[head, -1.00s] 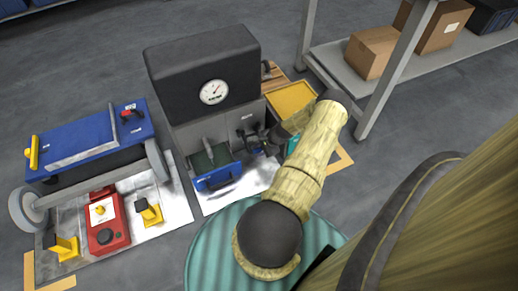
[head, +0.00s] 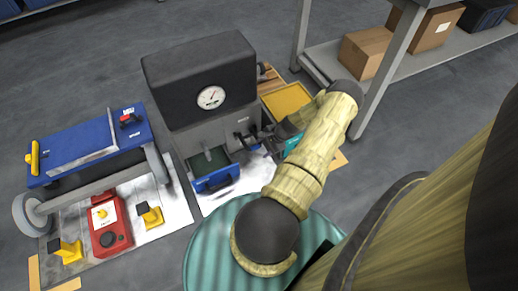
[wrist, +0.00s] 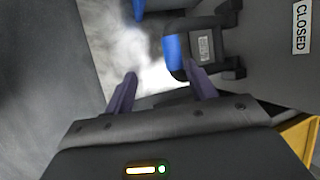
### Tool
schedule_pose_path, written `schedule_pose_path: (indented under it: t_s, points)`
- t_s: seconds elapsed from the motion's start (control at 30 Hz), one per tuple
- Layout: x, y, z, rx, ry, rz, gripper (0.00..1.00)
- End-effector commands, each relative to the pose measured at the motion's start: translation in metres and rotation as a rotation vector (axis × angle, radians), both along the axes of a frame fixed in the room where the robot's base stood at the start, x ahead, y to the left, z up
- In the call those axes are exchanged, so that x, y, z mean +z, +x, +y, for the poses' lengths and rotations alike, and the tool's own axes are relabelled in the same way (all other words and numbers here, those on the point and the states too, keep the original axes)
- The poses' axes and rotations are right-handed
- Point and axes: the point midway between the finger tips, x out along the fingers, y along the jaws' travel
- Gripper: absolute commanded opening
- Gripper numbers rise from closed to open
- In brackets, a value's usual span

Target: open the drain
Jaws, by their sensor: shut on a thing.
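The grey machine (head: 205,95) has a dark hood and a round gauge (head: 211,97). My gripper (head: 262,139) is at its lower right front, beside a dark fitting (head: 241,141). The exact contact is hard to see. A white "CLOSED" sign (wrist: 301,27) is on the grey face at the right. In the head view the arm partly hides the fitting.
A blue-fronted drawer (head: 217,180) stands out of the machine left of my gripper. A yellow tray (head: 288,101) is behind my forearm. A blue cart (head: 90,143) and a red box (head: 108,225) lie left. A shelf leg (head: 384,75) stands right.

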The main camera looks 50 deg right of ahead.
Motion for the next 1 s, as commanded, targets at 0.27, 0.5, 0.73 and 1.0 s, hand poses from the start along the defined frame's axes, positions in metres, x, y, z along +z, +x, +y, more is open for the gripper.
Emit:
schedule_pose_path:
  t_s: [0.27, 0.5, 0.73, 1.0]
  points:
    - [0.052, -0.028, -0.022, -0.010, -0.017, 0.011, 0.42]
    - [0.073, -0.041, -0.029, -0.011, -0.014, 0.010, 0.42]
    - [0.073, -0.042, -0.030, -0.013, -0.013, 0.009, 0.42]
    - [0.086, -0.031, -0.023, 0.047, -0.034, 0.017, 0.01]
